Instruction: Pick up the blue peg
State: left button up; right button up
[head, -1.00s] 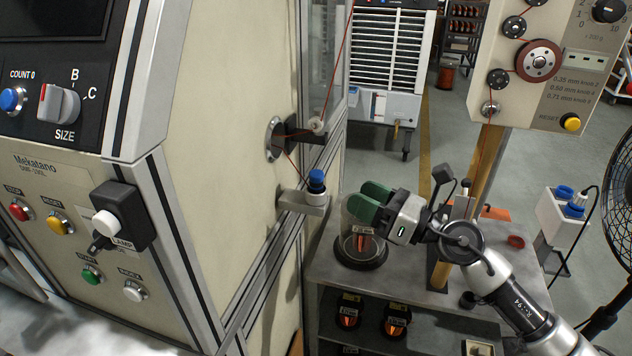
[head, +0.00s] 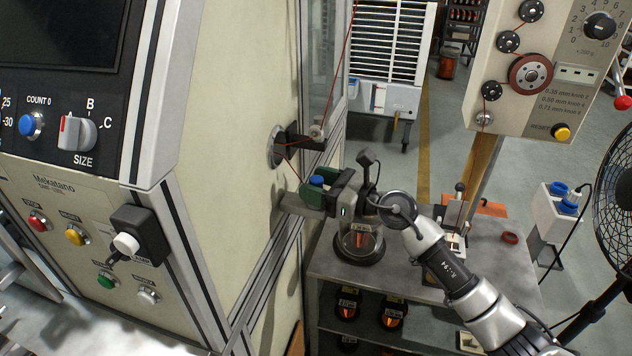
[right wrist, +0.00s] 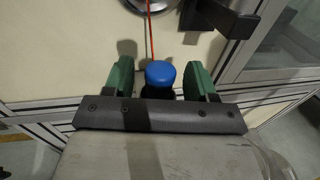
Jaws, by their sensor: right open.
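The blue peg (head: 318,181) stands upright on a small grey bracket (head: 298,207) that sticks out from the machine's side. Its blue cap also shows in the right wrist view (right wrist: 160,73), with a dark body below it. My right gripper (head: 322,185) is open, its two green fingers on either side of the peg. In the right wrist view the gripper (right wrist: 160,80) has the peg between its fingers, with gaps at both sides. The peg's lower part is hidden by the gripper. My left gripper is not in view.
A red wire (head: 343,75) runs down past a guide roller (head: 317,132) just above the peg. The machine's cream wall (head: 230,130) stands close on the left. A spool under a clear cover (head: 359,245) stands on the grey table below my right gripper.

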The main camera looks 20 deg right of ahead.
aim_at(320, 177)
jog(key=shift+w+a, duration=0.15)
jog(key=shift+a, duration=0.05)
jog(key=shift+d, duration=0.1)
jog(key=shift+c, duration=1)
jog(key=c, duration=0.8)
jog(key=shift+o, duration=0.2)
jog(key=shift+r, duration=0.45)
jog(key=r, duration=0.3)
jog(key=shift+d+r+b, duration=0.15)
jog(key=shift+d+b, duration=0.2)
jog(key=shift+b, duration=0.05)
jog(key=d+r+b, duration=0.4)
jog(key=d+r, duration=0.2)
jog(key=d, duration=0.5)
jog(key=shift+r, duration=0.4)
